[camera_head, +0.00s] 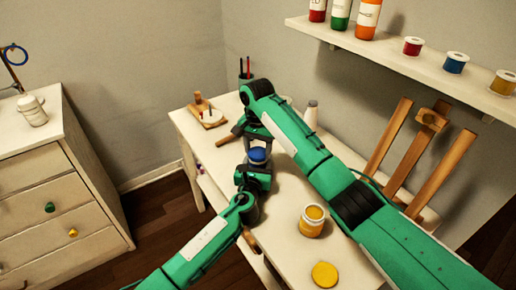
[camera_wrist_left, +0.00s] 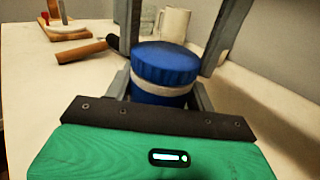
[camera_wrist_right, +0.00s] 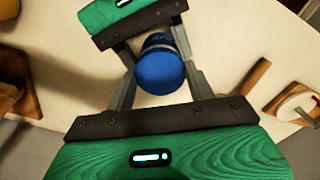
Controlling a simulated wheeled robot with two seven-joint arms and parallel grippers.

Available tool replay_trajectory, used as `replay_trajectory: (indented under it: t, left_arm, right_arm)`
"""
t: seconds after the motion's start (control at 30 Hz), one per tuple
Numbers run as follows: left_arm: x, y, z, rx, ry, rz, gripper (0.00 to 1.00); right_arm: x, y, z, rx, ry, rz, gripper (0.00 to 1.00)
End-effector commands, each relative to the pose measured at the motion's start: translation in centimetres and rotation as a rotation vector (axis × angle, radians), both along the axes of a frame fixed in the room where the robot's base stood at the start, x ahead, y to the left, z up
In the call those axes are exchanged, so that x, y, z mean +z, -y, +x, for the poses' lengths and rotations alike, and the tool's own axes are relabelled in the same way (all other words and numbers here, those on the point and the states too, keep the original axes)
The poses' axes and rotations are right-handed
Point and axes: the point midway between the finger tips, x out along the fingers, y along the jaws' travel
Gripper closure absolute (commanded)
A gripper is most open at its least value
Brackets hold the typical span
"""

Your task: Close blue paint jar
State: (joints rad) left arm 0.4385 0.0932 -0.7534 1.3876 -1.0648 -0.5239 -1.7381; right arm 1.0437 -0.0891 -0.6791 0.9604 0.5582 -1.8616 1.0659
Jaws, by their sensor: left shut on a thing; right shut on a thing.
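The lid also shows in the right wrist view (camera_wrist_right: 161,72) and the head view (camera_head: 258,154). My left gripper (camera_head: 256,170) is shut on the jar's body from the near side. My right gripper (camera_head: 258,143) comes from above, its fingers on either side of the lid, shut on it. The contact points are partly hidden.
An open yellow paint jar (camera_head: 312,222) and its yellow lid (camera_head: 325,274) are nearer on the table (camera_head: 285,195). A wooden easel (camera_head: 398,150) is at the right. A wooden board with a white item (camera_head: 210,116) is at the back left. A wall shelf (camera_head: 400,62) holds paints.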

Motion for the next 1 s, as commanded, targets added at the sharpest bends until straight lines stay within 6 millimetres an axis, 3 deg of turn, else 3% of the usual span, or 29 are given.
replay_trajectory:
  t: [0.7, 1.0]
  left_arm:
    - [-0.13, -0.01, -0.04, 0.000, -0.002, 0.000, 1.00]
    - [-0.15, -0.01, -0.05, 0.000, -0.002, 0.000, 1.00]
  right_arm:
    - [0.00, -0.28, 0.21, -1.380, -0.003, 0.003, 0.67]
    - [-0.02, -0.10, 0.33, -1.756, 0.000, 0.002, 0.67]
